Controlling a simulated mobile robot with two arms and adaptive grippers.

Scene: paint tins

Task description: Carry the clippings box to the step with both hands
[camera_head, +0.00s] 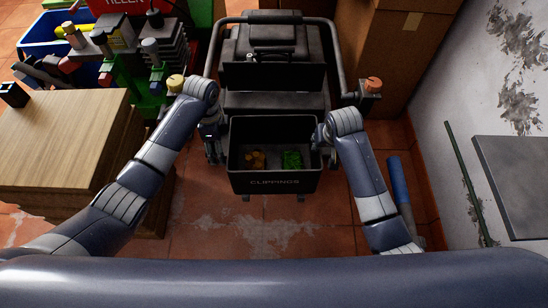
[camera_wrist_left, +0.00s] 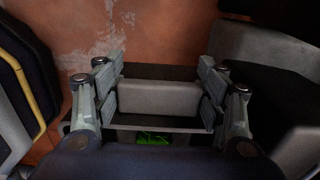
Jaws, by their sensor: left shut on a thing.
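The clippings box (camera_head: 274,182) is a black open-topped bin with "CLIPPINGS" on its front. It is at the centre of the head view, in front of a dark wheeled machine, with orange and green pieces inside. My left gripper (camera_head: 218,148) is at its left side. In the left wrist view the left fingers (camera_wrist_left: 161,92) are either side of a grey block at the box's edge, shut on the box. My right gripper (camera_head: 321,143) is at the box's right side, its fingers too hidden to read. I cannot tell for sure which thing is the step.
The dark machine (camera_head: 273,101) with a tubular handle stands just behind the box. A wooden block (camera_head: 65,125) is at left, with a blue crate (camera_head: 38,47) and tools beyond. A cardboard box (camera_head: 400,50) is behind right. A grey panel (camera_head: 515,180) is at right. Tiled floor in front is clear.

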